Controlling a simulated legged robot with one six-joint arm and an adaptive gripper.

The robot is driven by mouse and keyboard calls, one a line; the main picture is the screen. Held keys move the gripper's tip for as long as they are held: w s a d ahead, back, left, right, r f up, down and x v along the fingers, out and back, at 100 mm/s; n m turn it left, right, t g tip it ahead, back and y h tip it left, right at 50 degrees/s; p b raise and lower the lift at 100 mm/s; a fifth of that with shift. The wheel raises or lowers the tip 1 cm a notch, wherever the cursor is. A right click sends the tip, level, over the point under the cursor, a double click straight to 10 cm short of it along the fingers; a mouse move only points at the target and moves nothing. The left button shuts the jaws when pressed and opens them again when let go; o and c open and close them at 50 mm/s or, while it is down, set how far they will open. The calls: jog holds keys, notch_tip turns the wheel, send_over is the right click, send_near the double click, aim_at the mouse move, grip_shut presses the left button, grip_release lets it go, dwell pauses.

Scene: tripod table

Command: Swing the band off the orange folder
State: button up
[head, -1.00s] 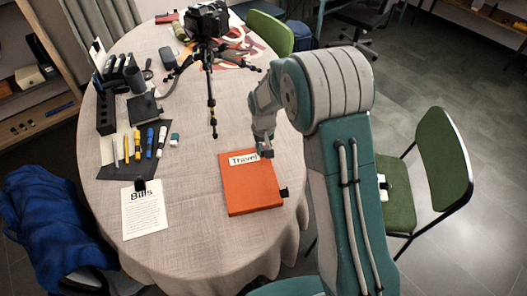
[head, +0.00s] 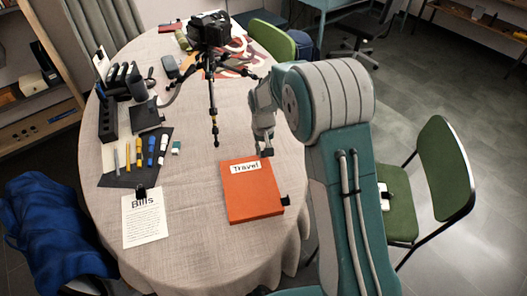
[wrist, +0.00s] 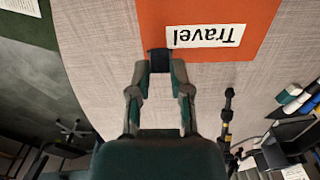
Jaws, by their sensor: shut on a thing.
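The orange folder (head: 252,196) lies flat on the table with a white "Travel" label (head: 246,168) near its far edge. A small black piece (head: 285,200) sticks out at its right edge. In the wrist view the folder (wrist: 258,14) is upside down at the top. My gripper (head: 265,151) is low at the folder's far right part. Its fingers (wrist: 160,66) are closed on a small dark piece (wrist: 159,54), which looks like part of the band, right at the folder's edge. The rest of the band cannot be made out.
A camera tripod (head: 214,120) stands beyond the folder, near my gripper. A "Bills" sheet (head: 144,220) and a dark mat with several markers (head: 138,152) lie to the left. A green chair (head: 442,170) stands at the right.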

jog(key=shift+w+a+r, duration=0.1)
jog(key=shift+w+r, duration=0.35)
jog(key=shift+w, duration=0.35)
jog(key=shift+w+r, duration=0.3)
jog(key=shift+w, duration=0.25)
jog(key=shift+w+a, duration=0.1)
jog(key=shift+w+r, duration=0.25)
jog(key=shift+w, duration=0.2)
grip_shut()
jog(key=shift+w+a+r, duration=0.15)
jog(key=shift+w+a, duration=0.05)
jog(key=shift+w, duration=0.65)
jog(key=shift+w, duration=0.1)
jog(key=shift+w+a, duration=0.1)
jog(key=shift+w, duration=0.55)
